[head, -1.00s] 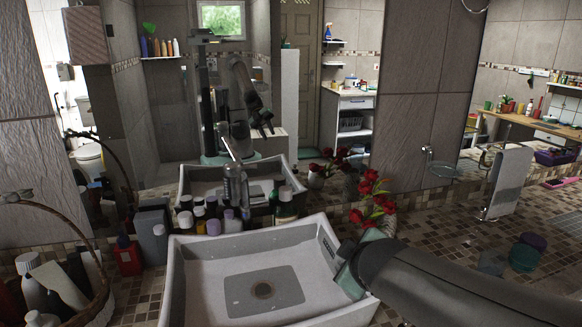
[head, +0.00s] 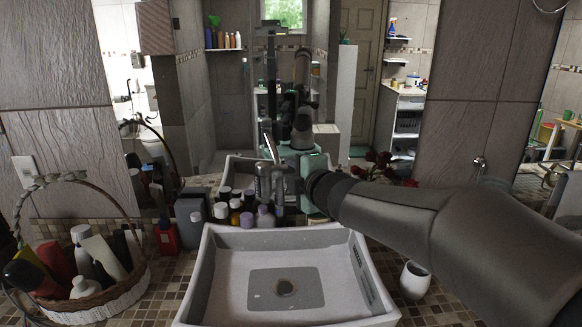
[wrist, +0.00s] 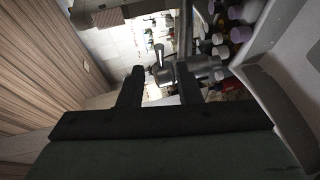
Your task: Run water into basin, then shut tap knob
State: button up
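The white basin (head: 222,285) stands on the counter. Its floor and drain show, and I see no running stream. The metal tap (head: 263,182) stands at the basin's back edge; in the wrist view its body (wrist: 200,66) lies just beyond my fingertips. A small metal lever, likely the tap knob (wrist: 158,52), shows ahead of the gap between the fingers. My gripper (wrist: 161,76) is open, its two dark fingers apart with nothing clearly held. In the head view it is just right of the tap, its fingers partly hidden. I cannot tell whether it touches the tap.
Several bottles (head: 247,218) crowd behind the basin. A wicker basket (head: 105,305) of bottles stands at left, and a white cup (head: 413,280) at right. A mirror behind the tap reflects my arm and the room.

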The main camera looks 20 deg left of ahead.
aim_at(282, 168)
jog(key=p+x, duration=0.1)
jog(key=x, duration=0.5)
jog(key=shift+w+a+f, duration=0.1)
jog(key=shift+w+a, duration=0.05)
jog(key=shift+w, duration=0.1)
grip_shut()
